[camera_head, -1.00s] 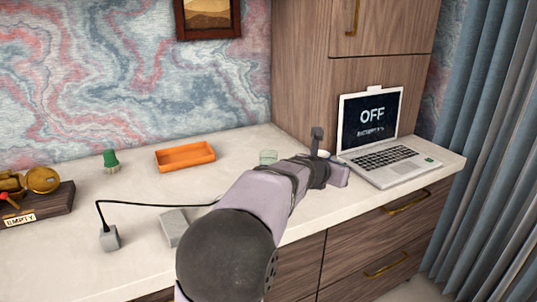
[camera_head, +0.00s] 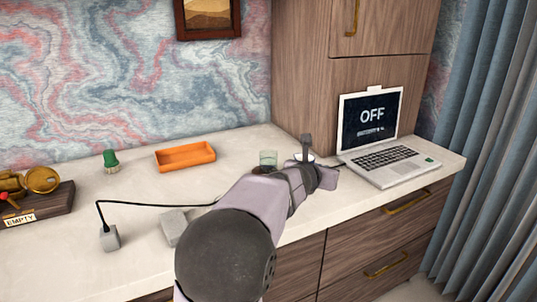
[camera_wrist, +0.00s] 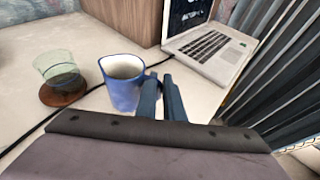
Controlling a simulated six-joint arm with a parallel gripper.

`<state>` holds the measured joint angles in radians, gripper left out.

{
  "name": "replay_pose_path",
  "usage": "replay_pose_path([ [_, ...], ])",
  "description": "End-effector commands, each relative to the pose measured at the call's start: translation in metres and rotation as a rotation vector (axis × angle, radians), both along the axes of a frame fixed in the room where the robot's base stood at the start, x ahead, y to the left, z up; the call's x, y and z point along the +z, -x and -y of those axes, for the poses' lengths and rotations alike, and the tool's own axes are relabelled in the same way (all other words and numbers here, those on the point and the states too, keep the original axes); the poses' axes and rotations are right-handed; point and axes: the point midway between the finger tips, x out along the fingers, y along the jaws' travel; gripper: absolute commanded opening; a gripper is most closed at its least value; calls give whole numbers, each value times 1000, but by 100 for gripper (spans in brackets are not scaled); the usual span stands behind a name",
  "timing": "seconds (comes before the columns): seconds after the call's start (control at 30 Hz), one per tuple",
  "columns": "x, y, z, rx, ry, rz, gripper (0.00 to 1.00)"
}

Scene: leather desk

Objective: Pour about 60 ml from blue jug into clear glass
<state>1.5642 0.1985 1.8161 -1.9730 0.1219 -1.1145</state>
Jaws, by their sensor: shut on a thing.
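The blue jug (camera_wrist: 122,92) stands about upright in the wrist view, its open mouth and pale inside showing. My gripper (camera_wrist: 160,98) is shut on it at its right side, where the handle is mostly hidden by the fingers. In the head view my arm hides most of the jug; only a bit of its rim (camera_head: 302,157) shows. The clear glass (camera_wrist: 57,68) is upright on a round brown coaster, left of the jug and apart from it. It also shows in the head view (camera_head: 268,157). I cannot tell whether the jug is clear of the desk.
The brown coaster (camera_wrist: 63,93) lies under the glass. A black cable (camera_wrist: 30,140) runs across the desk near the jug. An open laptop (camera_head: 385,150) stands to the right. An orange tray (camera_head: 185,157), a green brush (camera_head: 111,161) and a grey block (camera_head: 173,226) are to the left.

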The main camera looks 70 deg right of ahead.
Motion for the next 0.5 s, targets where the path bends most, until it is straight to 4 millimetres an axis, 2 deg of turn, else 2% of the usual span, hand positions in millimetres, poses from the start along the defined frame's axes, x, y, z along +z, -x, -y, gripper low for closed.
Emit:
replay_pose_path([
  [0.27, 7, -2, 1, 0, -8, -24, 0],
  [0.5, 19, -11, 3, 1, -42, -117, 0],
])
